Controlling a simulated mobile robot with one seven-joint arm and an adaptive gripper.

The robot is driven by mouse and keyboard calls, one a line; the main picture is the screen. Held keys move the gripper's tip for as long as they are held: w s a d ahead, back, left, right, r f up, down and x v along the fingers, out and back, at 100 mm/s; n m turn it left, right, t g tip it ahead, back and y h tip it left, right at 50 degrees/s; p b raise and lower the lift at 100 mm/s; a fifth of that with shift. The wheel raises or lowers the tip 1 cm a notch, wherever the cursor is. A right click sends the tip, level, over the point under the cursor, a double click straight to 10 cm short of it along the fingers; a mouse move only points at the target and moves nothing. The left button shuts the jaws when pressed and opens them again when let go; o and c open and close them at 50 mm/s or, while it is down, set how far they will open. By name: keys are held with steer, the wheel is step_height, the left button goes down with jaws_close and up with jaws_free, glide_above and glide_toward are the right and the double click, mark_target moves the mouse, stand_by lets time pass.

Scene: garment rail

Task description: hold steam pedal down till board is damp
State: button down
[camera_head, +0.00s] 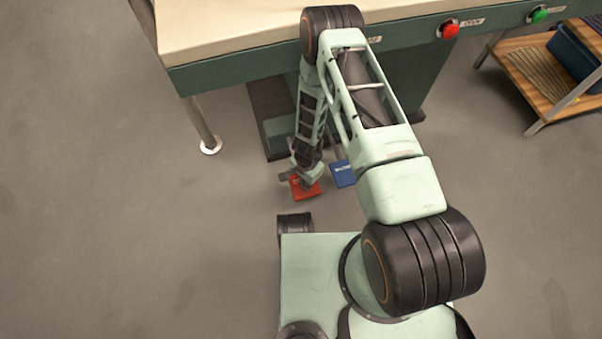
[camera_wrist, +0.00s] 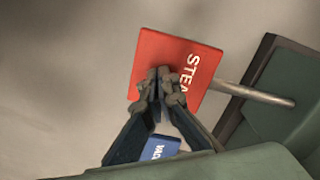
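The red steam pedal (camera_head: 307,191) is low near the floor in front of the press. In the wrist view the red pedal (camera_wrist: 150,55) shows white lettering, partly covered by my fingers. My gripper (camera_head: 305,181) points down over it. In the wrist view my gripper (camera_wrist: 160,78) has its fingertips together, with nothing between them, over the middle of the pedal. They look at or very near its face; I cannot tell whether they press it. The cream board (camera_head: 215,28) is at the top left of the head view, evenly pale, with no dark damp patch visible.
A blue pedal (camera_head: 343,174) is close to the right of the red one; it also shows in the wrist view (camera_wrist: 160,148). A red button (camera_head: 449,30) and a green button (camera_head: 539,15) are on the press front. A wooden shelf (camera_head: 535,85) is at right. The floor at left is clear.

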steer(key=shift+f+b, duration=1.05)
steer(key=shift+f, duration=1.7)
stand_by(0.8)
steer(key=shift+r+p, duration=3.55)
steer(key=shift+r, duration=1.45)
